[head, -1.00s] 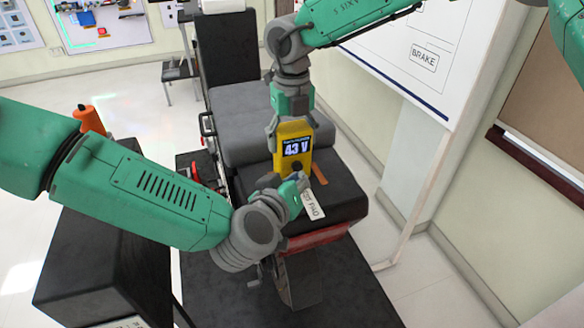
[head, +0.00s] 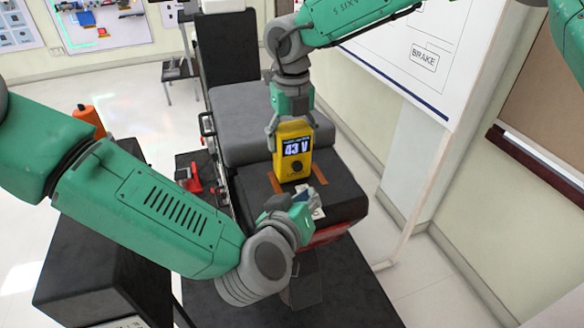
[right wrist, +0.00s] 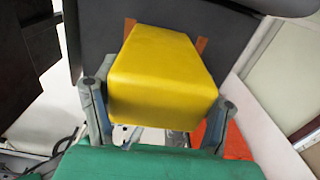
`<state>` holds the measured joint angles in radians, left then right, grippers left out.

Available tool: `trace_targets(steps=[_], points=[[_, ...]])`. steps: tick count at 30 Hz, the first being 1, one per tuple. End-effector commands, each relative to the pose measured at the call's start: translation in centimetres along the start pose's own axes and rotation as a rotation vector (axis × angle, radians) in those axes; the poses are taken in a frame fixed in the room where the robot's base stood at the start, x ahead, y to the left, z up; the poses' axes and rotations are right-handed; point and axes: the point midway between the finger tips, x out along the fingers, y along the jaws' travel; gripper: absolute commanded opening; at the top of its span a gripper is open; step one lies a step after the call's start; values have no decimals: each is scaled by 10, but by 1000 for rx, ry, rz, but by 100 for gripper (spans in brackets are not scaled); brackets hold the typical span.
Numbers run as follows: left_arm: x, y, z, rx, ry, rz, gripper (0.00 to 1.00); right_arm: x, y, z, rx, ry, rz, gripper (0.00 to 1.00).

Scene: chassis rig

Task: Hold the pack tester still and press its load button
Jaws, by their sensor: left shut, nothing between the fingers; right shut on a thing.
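The yellow pack tester (head: 294,167) stands on the black front top of the chassis rig, its screen reading "43 V". A dark round load button (head: 297,166) is on its face below the screen. My right gripper (head: 291,126) is shut on the tester's upper end from above; in the right wrist view the tester's yellow top (right wrist: 165,75) sits between the two fingers. My left gripper (head: 312,196) is shut and empty, a little below and in front of the tester, apart from the button. A pale tag beside its fingers is partly hidden.
The grey padded seat (head: 243,125) is behind the tester. Orange strips (head: 319,172) lie beside the tester on the black surface. A black box (head: 85,262) and a red tool (head: 190,178) are at left. A whiteboard (head: 420,55) stands at right.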

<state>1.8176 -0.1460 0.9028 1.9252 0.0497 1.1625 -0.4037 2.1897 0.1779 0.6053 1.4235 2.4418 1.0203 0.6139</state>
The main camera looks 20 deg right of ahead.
Motion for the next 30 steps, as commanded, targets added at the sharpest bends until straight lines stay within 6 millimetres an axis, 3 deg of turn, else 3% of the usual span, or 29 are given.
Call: trace_targets(steps=[13,14,16,25,30], points=[[0,0,0,0,0,0,0,-1,0,0,0,-1,0,27],[0,0,0,0,0,0,0,-1,0,0,0,-1,0,69],[0,0,0,0,0,0,0,-1,0,0,0,-1,0,92],[0,0,0,0,0,0,0,-2,0,0,0,-1,1,92],[0,0,0,0,0,0,0,-21,0,1,1,-4,3,92]])
